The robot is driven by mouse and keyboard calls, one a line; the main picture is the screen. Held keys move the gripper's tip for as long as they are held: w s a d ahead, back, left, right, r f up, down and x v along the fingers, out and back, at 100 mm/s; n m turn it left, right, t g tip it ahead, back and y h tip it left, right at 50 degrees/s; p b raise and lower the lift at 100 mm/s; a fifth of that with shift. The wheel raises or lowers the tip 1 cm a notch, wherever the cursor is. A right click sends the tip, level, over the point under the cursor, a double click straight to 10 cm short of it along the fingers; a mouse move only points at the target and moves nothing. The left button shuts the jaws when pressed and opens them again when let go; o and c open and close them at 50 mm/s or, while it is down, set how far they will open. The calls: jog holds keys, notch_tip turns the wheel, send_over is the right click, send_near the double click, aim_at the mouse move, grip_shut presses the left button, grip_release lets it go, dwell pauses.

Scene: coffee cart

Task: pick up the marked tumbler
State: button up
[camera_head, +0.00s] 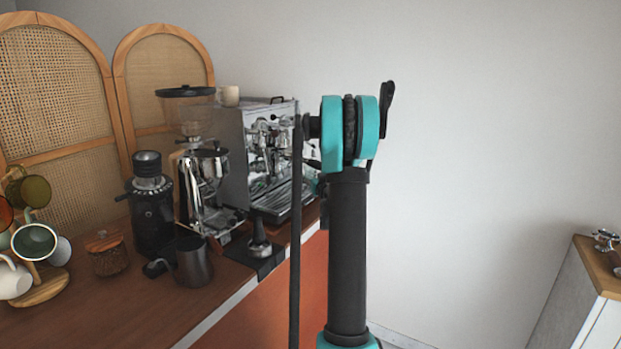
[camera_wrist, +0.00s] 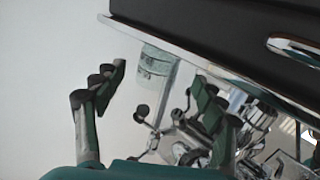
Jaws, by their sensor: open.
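In the wrist view a small clear glass with dark marks (camera_wrist: 157,62), which looks like the marked tumbler, shows just beyond my fingertips. It appears tilted in this rolled picture, close against a pale edge. My gripper (camera_wrist: 160,80) is open, with one finger to the left of the glass and one to the right. Nothing is held between the fingers. How far the glass is from them I cannot tell. In the head view I cannot make out the tumbler; my arm stands upright in front of the espresso machine's right side and hides part of it.
Grinders (camera_head: 152,205), a metal pitcher (camera_head: 194,262), a tamper (camera_head: 259,242) and a mug rack (camera_head: 40,288) crowd the left. A wooden-topped cabinet (camera_head: 596,262) stands right.

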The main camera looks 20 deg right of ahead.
jog(key=w, duration=0.4)
jog(key=shift+w+d+r, duration=0.15)
jog(key=shift+d, duration=0.2)
jog(key=c, duration=1.4)
jog(key=shift+r, duration=0.45)
jog(key=s+d, duration=0.8)
jog(key=d, duration=0.6)
jog(key=n+g+y, duration=0.1)
jog(key=n+y, duration=0.5)
jog(key=y, duration=0.3)
send_near(312, 170)
jog(key=s+a, duration=0.5)
jog(key=s, duration=0.2)
jog(key=shift+w+a, duration=1.5)
jog(key=shift+w, duration=0.3)
jog(key=shift+w+a, duration=1.55)
jog(key=shift+w, duration=0.25)
jog(key=shift+w+a, duration=1.5)
jog(key=shift+w, duration=0.3)
